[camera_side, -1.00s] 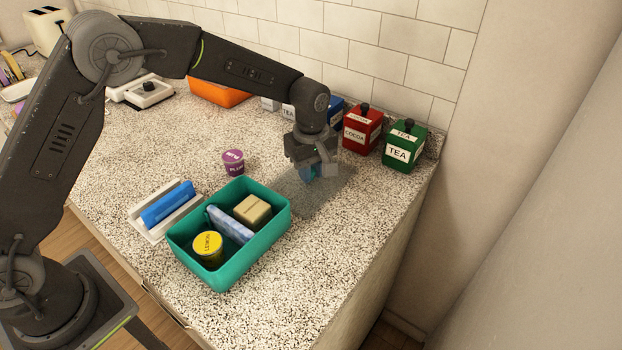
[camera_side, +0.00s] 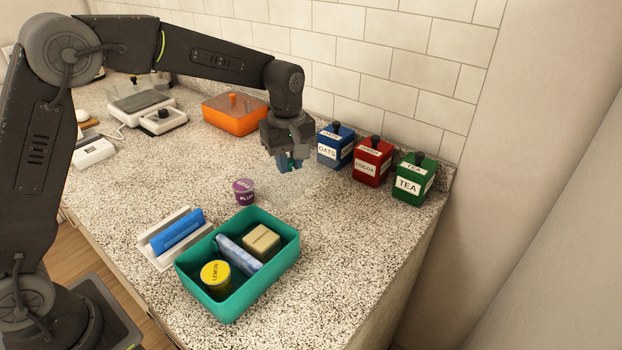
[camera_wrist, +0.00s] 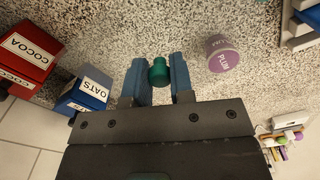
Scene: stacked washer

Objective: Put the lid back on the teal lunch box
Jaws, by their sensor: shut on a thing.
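The teal lunch box (camera_side: 237,307) stands open on the counter in the side view. In it are a yellow lemon cup (camera_side: 215,272), a pale blue packet (camera_side: 238,254) and a beige block (camera_side: 261,241). My gripper (camera_side: 290,163) is above the counter, behind and right of the box. In the wrist view my blue fingers (camera_wrist: 160,68) are shut on a teal knob (camera_wrist: 159,71), apparently the lid's. The lid's pane is see-through and its edges are hard to make out; a faint pale patch shows below my gripper in the side view.
A purple plum cup (camera_side: 244,191) stands behind the box. A white tray with a blue item (camera_side: 178,230) is at its left. Oats (camera_side: 335,146), cocoa (camera_side: 371,162) and tea (camera_side: 413,180) canisters line the wall. An orange box (camera_side: 235,116) is further back. Counter right of the box is clear.

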